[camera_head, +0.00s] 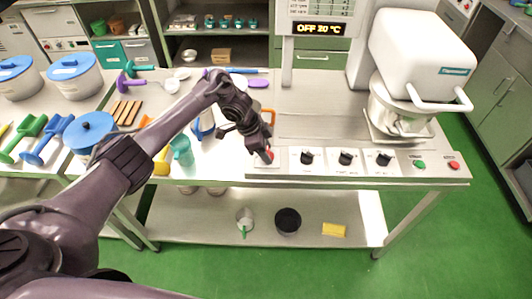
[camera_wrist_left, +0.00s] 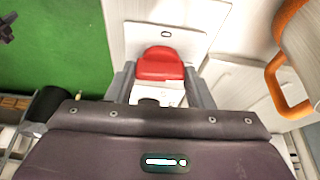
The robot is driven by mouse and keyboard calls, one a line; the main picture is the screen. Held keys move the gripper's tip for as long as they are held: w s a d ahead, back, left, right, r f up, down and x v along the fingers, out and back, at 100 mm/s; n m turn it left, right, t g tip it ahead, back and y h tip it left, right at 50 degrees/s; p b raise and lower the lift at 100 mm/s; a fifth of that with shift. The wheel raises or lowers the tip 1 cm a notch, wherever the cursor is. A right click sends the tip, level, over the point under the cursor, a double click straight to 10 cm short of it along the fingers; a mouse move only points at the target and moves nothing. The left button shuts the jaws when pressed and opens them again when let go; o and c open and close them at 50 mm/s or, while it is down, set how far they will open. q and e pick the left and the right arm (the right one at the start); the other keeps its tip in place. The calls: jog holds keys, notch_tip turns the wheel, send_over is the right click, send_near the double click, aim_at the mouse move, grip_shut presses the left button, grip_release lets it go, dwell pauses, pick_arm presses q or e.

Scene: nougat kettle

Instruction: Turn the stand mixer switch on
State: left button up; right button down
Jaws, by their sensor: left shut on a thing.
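A red switch (camera_head: 268,155) sits on a white plate at the left end of the control panel on the table's front edge. In the left wrist view the red switch (camera_wrist_left: 160,63) stands between my two fingers. My left gripper (camera_head: 265,152) reaches down to it from the left and is shut on it; its fingers (camera_wrist_left: 159,80) flank its sides. The gripper partly hides the switch in the head view. The white stand mixer (camera_head: 422,48) with a metal bowl (camera_head: 398,108) stands at the right end of the table. My right gripper is not in view.
The panel has several black knobs (camera_head: 307,157), a green button (camera_head: 419,164) and a red button (camera_head: 454,165). A display (camera_head: 319,29) reads OFF 20 °C. An orange handle (camera_wrist_left: 279,85) is close right of my left gripper. Bowls and tools crowd the left.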

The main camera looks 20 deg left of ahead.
pick_arm(q)
jog(key=shift+o, duration=0.2)
jog(key=shift+a+m, duration=0.1)
jog(key=shift+m, duration=0.4)
jog(key=shift+c, duration=0.2)
jog(key=o, duration=1)
jog(key=shift+b, duration=0.3)
jog(key=shift+a+r, duration=0.1)
jog(key=shift+r, duration=0.15)
jog(key=w+v, duration=0.1)
jog(key=v, duration=0.6)
jog(key=shift+s+p, duration=0.45)
jog(key=shift+s, duration=0.05)
jog(key=shift+r, duration=0.1)
